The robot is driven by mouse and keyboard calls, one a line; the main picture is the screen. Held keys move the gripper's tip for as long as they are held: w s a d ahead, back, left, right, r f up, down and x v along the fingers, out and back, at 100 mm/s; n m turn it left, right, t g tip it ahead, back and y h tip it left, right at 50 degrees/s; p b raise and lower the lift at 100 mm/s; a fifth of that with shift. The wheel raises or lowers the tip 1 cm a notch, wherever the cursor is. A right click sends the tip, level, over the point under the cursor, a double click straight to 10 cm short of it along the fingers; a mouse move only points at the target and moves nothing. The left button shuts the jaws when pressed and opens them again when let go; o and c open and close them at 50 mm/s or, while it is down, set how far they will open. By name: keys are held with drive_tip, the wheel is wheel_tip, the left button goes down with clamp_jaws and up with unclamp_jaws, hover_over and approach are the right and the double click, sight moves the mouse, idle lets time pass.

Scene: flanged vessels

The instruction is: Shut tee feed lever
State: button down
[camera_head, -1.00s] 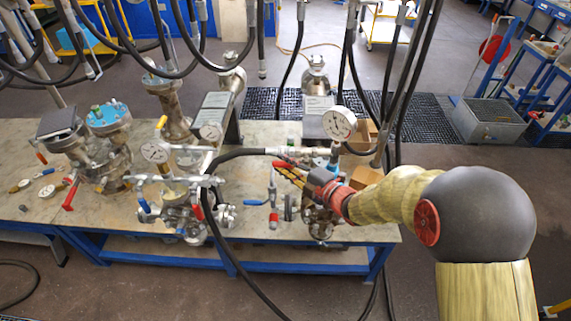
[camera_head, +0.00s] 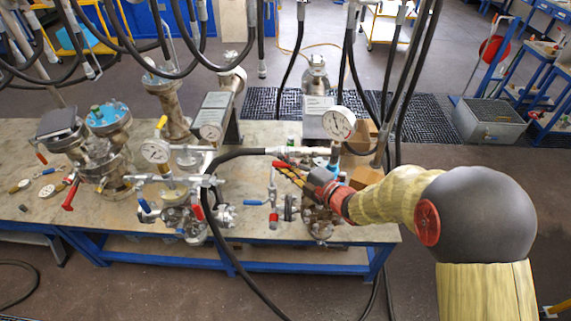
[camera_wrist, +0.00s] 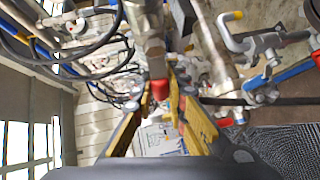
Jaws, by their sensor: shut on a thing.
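My gripper (camera_head: 281,171) is at the valve assembly on the right part of the bench, reaching in from the right. Its yellow fingers are closed around a red lever handle (camera_head: 284,164). In the wrist view, a red grip (camera_wrist: 158,91) sits between the fingertips of my gripper (camera_wrist: 161,100), below a metal fitting. Much of the lever and its valve body is hidden by the fingers. A pressure gauge (camera_head: 339,123) stands just behind and to the right of the gripper.
A black hose (camera_head: 226,157) runs beside the gripper and down the bench front. A blue-handled lever (camera_head: 253,202) is just left of it. Other gauges and flanged vessels (camera_head: 108,130) crowd the bench (camera_head: 255,133) to the left. Hoses hang overhead.

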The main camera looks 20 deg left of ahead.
drive_tip(key=shift+f, duration=0.2)
drive_tip(key=d+f+n+h+b, duration=0.1)
drive_tip(key=d+f+n+h, duration=0.2)
drive_tip(key=h, duration=0.3)
drive_tip(key=w+d+f+n+h+b, duration=0.1)
drive_tip(key=d+f+n+h+b, duration=0.1)
drive_tip(key=n+h, duration=0.3)
drive_tip(key=shift+w+d+f+t+h, duration=0.25)
drive_tip(key=shift+d+f+h, duration=0.35)
drive_tip(key=shift+h, duration=0.7)
drive_tip(key=shift+d, duration=0.1)
drive_tip(key=c, duration=2.1)
unclamp_jaws()
drive_tip(key=o, duration=0.4)
drive_tip(key=shift+r, duration=0.1)
drive_tip(key=shift+c, duration=0.2)
